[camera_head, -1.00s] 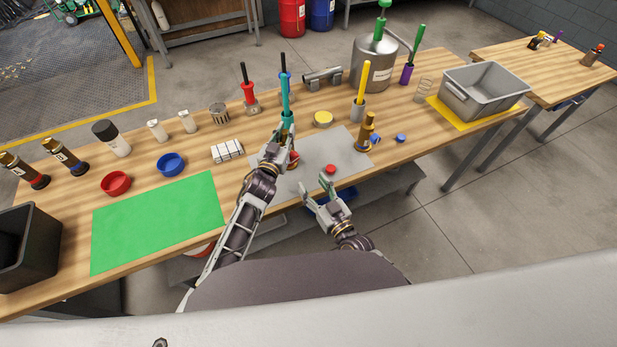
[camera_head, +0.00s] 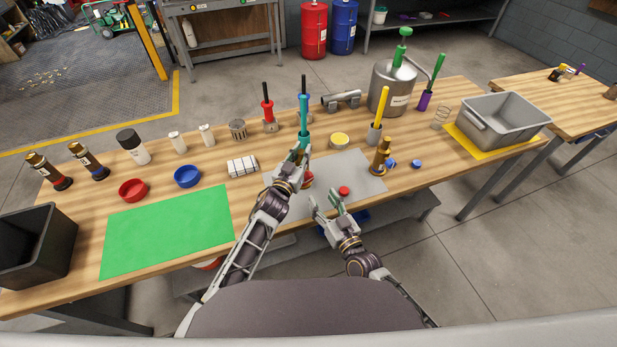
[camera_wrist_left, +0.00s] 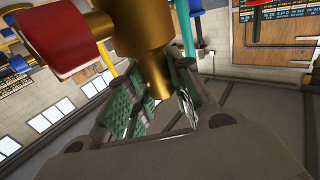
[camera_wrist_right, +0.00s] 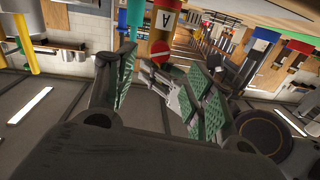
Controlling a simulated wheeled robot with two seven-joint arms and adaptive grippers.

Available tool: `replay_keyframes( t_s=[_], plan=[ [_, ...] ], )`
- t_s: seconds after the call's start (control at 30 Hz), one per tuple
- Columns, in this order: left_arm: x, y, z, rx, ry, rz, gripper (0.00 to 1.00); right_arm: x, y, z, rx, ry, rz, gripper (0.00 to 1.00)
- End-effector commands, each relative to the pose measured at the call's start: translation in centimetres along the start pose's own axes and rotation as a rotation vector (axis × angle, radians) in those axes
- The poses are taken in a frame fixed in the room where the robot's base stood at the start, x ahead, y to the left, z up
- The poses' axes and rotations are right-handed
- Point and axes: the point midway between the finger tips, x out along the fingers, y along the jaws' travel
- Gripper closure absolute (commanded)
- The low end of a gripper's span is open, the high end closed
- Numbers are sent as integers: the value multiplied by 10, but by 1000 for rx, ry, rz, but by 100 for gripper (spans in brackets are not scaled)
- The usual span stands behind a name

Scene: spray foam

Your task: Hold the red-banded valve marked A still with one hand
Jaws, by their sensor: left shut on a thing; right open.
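The valve marked A is brass with red on it. It shows close up in the left wrist view (camera_wrist_left: 148,35), and its white A label shows in the right wrist view (camera_wrist_right: 166,18). In the head view my left gripper (camera_head: 299,155) is over the grey mat (camera_head: 356,170) and hides most of the valve; only a red part (camera_head: 307,181) shows. My right gripper (camera_head: 326,202) is open and empty at the mat's front edge, short of a small red cap (camera_head: 344,191).
A second brass valve (camera_head: 381,158) stands on the mat's right, near blue caps (camera_head: 416,164). The green mat (camera_head: 165,232) at left is clear.

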Motion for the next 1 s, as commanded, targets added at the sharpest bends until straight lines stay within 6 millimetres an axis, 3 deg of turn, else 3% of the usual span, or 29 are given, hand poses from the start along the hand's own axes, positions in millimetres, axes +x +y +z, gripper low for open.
replay_keyframes(
  t_s=[1.0],
  plan=[
    [0, 0, 0, 0, -1, 0, 100, 90, 0, -2, 0, 3, -1, 47]
  ],
)
